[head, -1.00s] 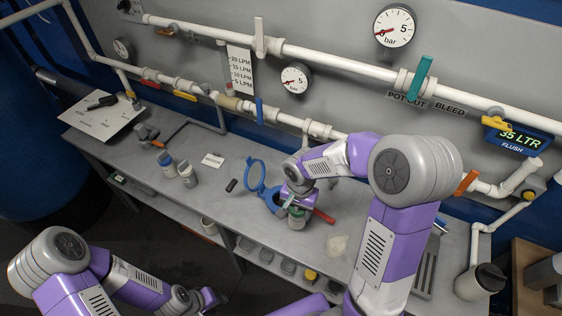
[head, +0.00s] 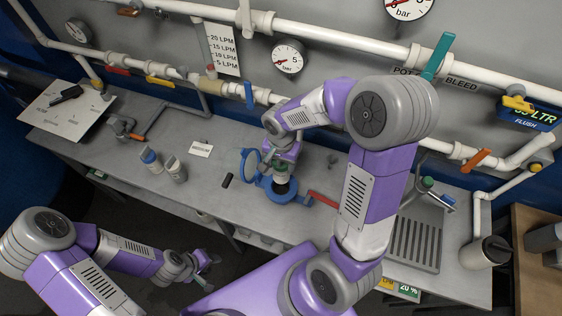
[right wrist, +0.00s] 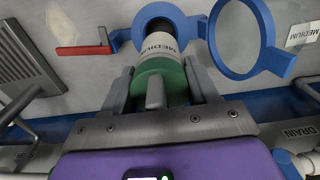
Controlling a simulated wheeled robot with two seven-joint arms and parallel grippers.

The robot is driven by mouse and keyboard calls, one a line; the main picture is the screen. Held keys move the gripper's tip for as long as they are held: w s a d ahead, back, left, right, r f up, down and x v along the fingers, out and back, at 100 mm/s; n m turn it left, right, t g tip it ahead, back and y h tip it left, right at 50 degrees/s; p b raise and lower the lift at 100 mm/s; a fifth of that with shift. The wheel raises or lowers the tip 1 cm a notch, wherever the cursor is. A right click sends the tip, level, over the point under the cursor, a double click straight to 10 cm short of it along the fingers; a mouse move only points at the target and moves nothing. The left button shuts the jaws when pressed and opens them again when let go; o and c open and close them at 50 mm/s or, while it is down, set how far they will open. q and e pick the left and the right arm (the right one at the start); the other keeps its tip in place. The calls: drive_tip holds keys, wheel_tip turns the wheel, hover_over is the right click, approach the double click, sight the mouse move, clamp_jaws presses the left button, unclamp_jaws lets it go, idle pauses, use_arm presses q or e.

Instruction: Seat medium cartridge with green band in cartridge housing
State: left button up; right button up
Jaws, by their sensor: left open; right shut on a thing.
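The medium cartridge is white with a green band (right wrist: 158,75) and reads "MEDIUM"; it also shows in the head view (head: 281,168). My right gripper (head: 279,160) is shut on it at the green band, seen close in the right wrist view (right wrist: 163,88). The cartridge's far end is over the mouth of the blue cartridge housing (head: 290,197), also in the right wrist view (right wrist: 139,35). How deep it reaches I cannot tell. The housing's blue ring lid (right wrist: 215,38) stands open beside it. My left gripper (head: 207,262) is open and empty, in front of the bench.
A red handle (head: 323,199) sticks out right of the housing. Two other cartridges, one blue-capped (head: 151,160) and one grey-topped (head: 175,170), stand to the left near a white card (head: 200,149). A grey drain rack (head: 415,238) lies to the right. Pipes and gauges line the wall.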

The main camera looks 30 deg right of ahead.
drive_tip(key=shift+f+b, duration=2.55)
drive_tip(key=shift+f, duration=0.25)
drive_tip(key=shift+b, duration=0.35)
drive_tip(key=shift+f, duration=0.2)
drive_tip(key=shift+f+b, duration=0.35)
drive_tip(key=shift+b, duration=0.15)
drive_tip(key=shift+f+b, duration=0.85)
drive_tip(key=shift+b, duration=0.1)
idle(0.9)
drive_tip(key=shift+f+b, duration=0.3)
drive_tip(key=shift+f+b, duration=0.7)
drive_tip(key=shift+b, duration=0.05)
idle(1.2)
